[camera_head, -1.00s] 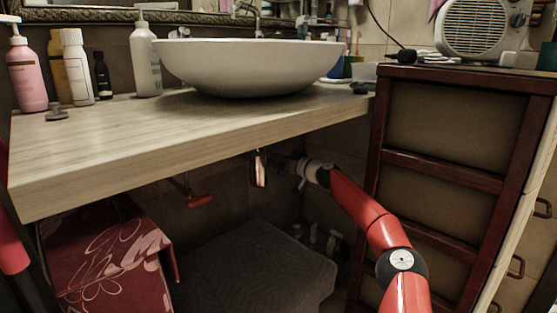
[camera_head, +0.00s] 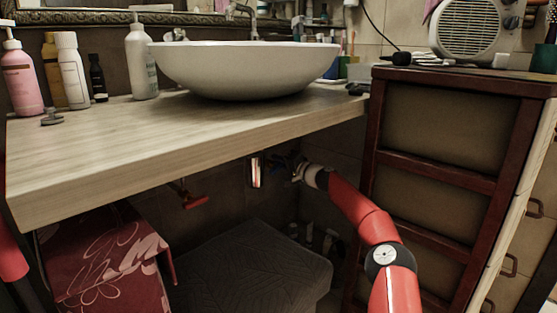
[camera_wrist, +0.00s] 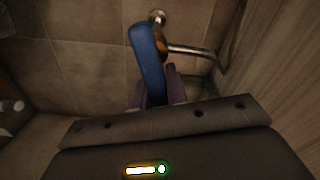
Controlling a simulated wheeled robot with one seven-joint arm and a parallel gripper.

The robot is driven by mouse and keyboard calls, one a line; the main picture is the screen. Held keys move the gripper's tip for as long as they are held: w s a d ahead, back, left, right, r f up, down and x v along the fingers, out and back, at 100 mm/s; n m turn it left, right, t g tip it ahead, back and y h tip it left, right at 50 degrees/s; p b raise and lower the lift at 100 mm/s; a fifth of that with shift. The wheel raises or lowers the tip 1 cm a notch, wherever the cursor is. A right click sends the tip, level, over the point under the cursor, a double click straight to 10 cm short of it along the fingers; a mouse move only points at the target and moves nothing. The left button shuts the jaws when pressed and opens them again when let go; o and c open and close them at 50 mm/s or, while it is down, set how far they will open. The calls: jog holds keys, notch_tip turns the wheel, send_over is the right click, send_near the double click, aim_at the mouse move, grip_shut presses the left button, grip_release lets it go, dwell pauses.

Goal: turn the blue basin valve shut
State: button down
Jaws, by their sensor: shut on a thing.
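The blue basin valve (camera_wrist: 150,62) shows in the wrist view as a long blue handle, standing nearly upright in the picture. It sits beside a brass-coloured fitting and a metal pipe on the tiled wall. My gripper (camera_wrist: 154,92) is shut on the lower end of the handle, one dark finger on each side. The held end is hidden between the fingers. In the head view my gripper (camera_head: 288,168) is under the counter, below the basin, where only a small, dark bluish bit of the valve shows.
A red valve handle (camera_head: 194,201) hangs under the counter to the left. A chrome drain piece (camera_head: 256,171) is just left of my gripper. The wooden counter (camera_head: 150,137) is above, a dark-framed cabinet (camera_head: 450,160) to the right, and a dark patterned stool (camera_head: 250,270) below.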

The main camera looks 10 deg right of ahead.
jog(key=shift+d+f+m+p, duration=0.1)
jog(key=shift+f+m+p, duration=0.15)
jog(key=shift+m, duration=0.75)
jog(key=shift+d+f+m+p, duration=0.1)
jog(key=shift+f+m+p, duration=0.1)
jog(key=shift+m, duration=0.8)
jog(key=c, duration=1.4)
grip_release()
jog(key=shift+a, duration=0.1)
